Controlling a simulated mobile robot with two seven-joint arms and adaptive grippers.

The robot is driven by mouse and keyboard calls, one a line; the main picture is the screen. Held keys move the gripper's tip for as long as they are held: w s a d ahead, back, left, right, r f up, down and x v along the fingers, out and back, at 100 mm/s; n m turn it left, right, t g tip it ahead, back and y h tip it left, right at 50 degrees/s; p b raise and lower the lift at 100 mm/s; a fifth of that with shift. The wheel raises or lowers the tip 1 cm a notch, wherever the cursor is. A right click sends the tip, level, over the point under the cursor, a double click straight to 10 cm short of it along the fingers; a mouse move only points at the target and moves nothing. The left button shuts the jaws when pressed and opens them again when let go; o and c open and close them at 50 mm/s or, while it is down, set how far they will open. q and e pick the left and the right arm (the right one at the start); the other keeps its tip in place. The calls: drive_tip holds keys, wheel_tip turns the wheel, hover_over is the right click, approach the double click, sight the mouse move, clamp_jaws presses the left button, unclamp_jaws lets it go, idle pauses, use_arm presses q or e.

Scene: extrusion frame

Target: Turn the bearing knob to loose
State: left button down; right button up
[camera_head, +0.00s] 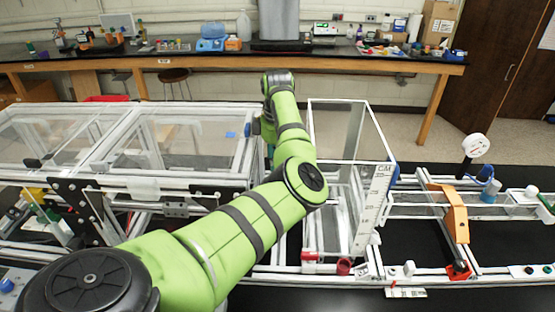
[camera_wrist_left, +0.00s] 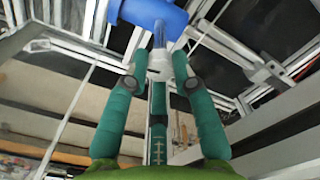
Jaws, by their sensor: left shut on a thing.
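My left arm reaches from the lower left across the middle of the head view, and its gripper is mostly hidden there behind the green forearm. In the left wrist view my left gripper (camera_wrist_left: 160,72) has two teal fingers, with their tips on either side of a small white knob-like piece (camera_wrist_left: 160,64). The fingers are shut on this piece. A thin bluish shaft (camera_wrist_left: 159,36) runs from it to a blue cylinder (camera_wrist_left: 148,14) above. I cannot read any loose or tight marking on the piece. My right gripper is not in view.
Clear-walled framed boxes (camera_head: 185,145) stand left of my arm. A tall clear box (camera_head: 350,110) stands right of it. Further right are an orange bracket (camera_head: 456,213) and a round white gauge (camera_head: 476,145) on the rails. Metal extrusions surround the fingertips closely.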

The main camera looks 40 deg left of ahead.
use_arm(q)
drive_tip(key=shift+f+n, duration=0.1)
drive_tip(key=shift+n, duration=0.7)
drive_tip(key=c, duration=1)
unclamp_jaws()
drive_tip(key=shift+w, duration=0.1)
wheel_tip(320, 180, up, 12)
